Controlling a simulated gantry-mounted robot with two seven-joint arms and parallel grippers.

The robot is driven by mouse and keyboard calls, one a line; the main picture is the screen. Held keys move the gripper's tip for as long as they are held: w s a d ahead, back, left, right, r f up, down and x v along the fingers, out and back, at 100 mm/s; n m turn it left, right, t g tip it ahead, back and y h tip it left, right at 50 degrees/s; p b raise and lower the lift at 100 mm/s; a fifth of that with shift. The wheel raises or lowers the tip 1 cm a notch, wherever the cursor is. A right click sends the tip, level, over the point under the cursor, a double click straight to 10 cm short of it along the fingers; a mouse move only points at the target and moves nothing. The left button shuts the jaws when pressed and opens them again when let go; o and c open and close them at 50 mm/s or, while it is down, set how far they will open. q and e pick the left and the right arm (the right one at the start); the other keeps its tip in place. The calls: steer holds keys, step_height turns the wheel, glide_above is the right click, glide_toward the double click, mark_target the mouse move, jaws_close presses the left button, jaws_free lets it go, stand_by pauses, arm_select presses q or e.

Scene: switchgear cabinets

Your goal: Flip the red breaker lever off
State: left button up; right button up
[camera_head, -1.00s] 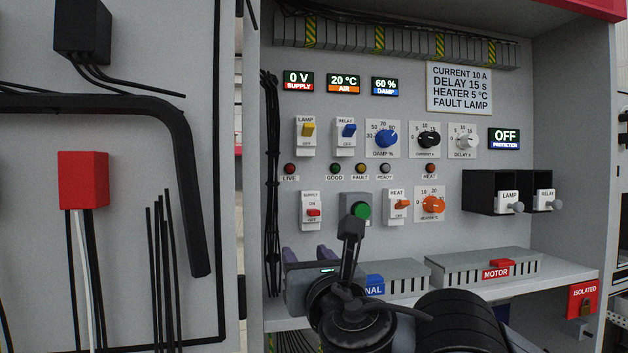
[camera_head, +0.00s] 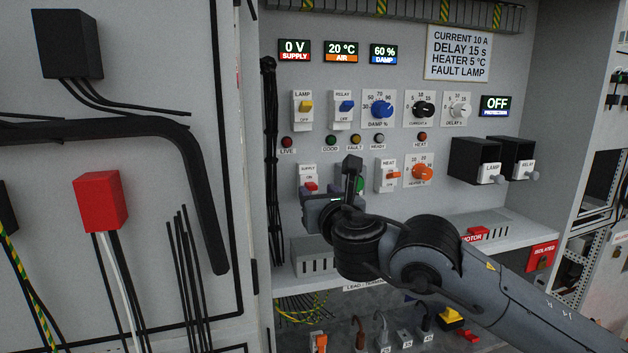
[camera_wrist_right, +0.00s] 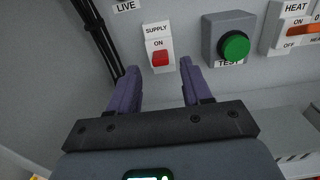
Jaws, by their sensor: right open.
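The SUPPLY breaker switch is a white plate with a small red lever (camera_head: 311,187) on the cabinet's back panel, below the LIVE lamp. In the right wrist view the red lever (camera_wrist_right: 160,58) sits below the ON label; no OFF label is seen there. My right gripper (camera_head: 318,204) is just in front of the switch and partly covers its lower part in the head view. In the right wrist view its two purple fingers (camera_wrist_right: 160,72) are open and empty, one on each side of the lever. They do not appear to touch it. My left gripper is not in view.
Right of the switch are a green TEST button (camera_wrist_right: 235,46), the HEAT switch (camera_head: 389,175) and an orange knob (camera_head: 422,172). A black cable bundle (camera_head: 270,160) runs down the left. A shelf lies below. The display (camera_head: 294,50) reads 0 V.

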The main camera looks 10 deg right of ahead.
mark_target(313, 188)
steer(key=shift+w+a+p, duration=0.15)
steer(key=shift+w+p, duration=0.25)
steer(key=shift+w, duration=0.6)
steer(key=shift+w+a+p, duration=0.15)
steer(key=shift+w+p, duration=0.2)
steer(key=shift+w, duration=0.65)
jaws_close()
